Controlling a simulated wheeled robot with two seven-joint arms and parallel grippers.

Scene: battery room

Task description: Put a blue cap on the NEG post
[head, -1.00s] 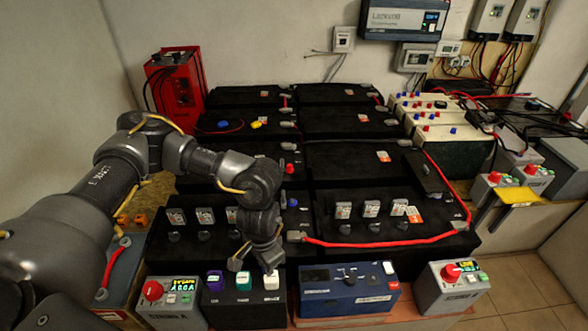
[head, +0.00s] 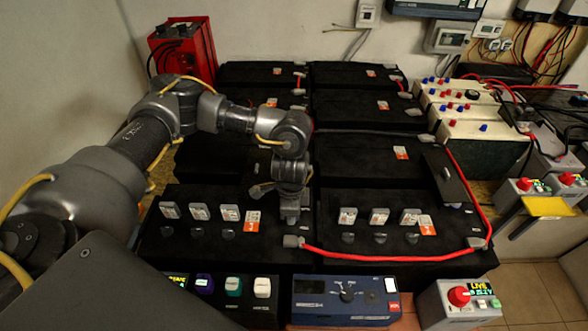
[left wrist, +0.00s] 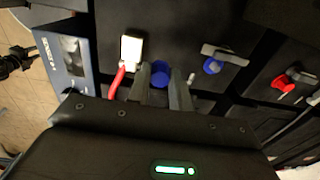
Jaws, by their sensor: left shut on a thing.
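My left gripper (head: 291,214) is over the inner right end of the front-left black battery (head: 190,245). In the left wrist view its two fingers (left wrist: 160,86) are shut on a blue cap (left wrist: 160,74). The cap is too hidden to see in the head view. A second blue cap (left wrist: 213,66) sits beside a grey metal lug, and a red cap (left wrist: 284,84) lies farther right. A pale terminal piece (left wrist: 131,50) with a red cable is just left of the fingers. No NEG marking is legible, so I cannot tell which post it is. My right gripper is not in view.
A red cable (head: 390,257) runs along the front-right battery. A blue meter box (head: 345,300) and a grey box with a red knob (head: 459,302) stand in front. Cream batteries (head: 480,135) are at the right, a red charger (head: 183,52) at the back left.

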